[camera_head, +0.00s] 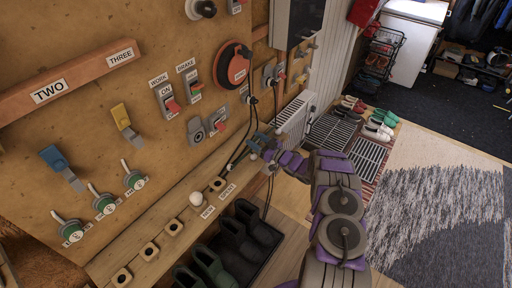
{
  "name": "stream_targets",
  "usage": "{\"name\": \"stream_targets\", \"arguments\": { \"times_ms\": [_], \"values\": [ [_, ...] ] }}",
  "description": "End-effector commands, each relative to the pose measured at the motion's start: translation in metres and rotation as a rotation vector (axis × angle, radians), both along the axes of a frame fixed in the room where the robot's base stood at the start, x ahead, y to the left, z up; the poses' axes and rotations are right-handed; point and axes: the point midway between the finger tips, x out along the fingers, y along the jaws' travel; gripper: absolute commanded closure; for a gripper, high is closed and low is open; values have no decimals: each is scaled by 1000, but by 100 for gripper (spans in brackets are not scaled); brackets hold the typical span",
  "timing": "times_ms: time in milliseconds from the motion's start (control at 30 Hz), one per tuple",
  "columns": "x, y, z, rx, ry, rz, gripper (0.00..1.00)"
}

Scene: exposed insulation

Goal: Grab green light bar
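I cannot make out a clear green light bar. Green-based levers with pale handles stand in a row on the wooden panel: a left one (68,231), a middle one (104,203) and a right one (134,180). My gripper (264,150) is at the end of my purple and grey arm, right of these levers, near the panel's lower right part and the dark cables. It is small and overlaps the cables, so I cannot tell whether its fingers are open or hold anything.
The panel also carries a blue lever (62,166), a yellow lever (125,122), red switches and an orange round device (233,64). A wooden ledge with a white knob (197,199) runs below. Shoes (213,264) sit on a tray beneath. A rug (440,205) covers open floor to the right.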

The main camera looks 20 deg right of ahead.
Motion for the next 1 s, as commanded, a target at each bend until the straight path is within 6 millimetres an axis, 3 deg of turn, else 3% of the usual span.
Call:
{"name": "stream_targets", "arguments": {
  "times_ms": [400,767,1000],
  "values": [
    [0,0,0,-1,-1,0,84],
    [0,0,7,-2,-1,0,84],
    [1,0,41,-2,-4,0,84]
  ]
}}
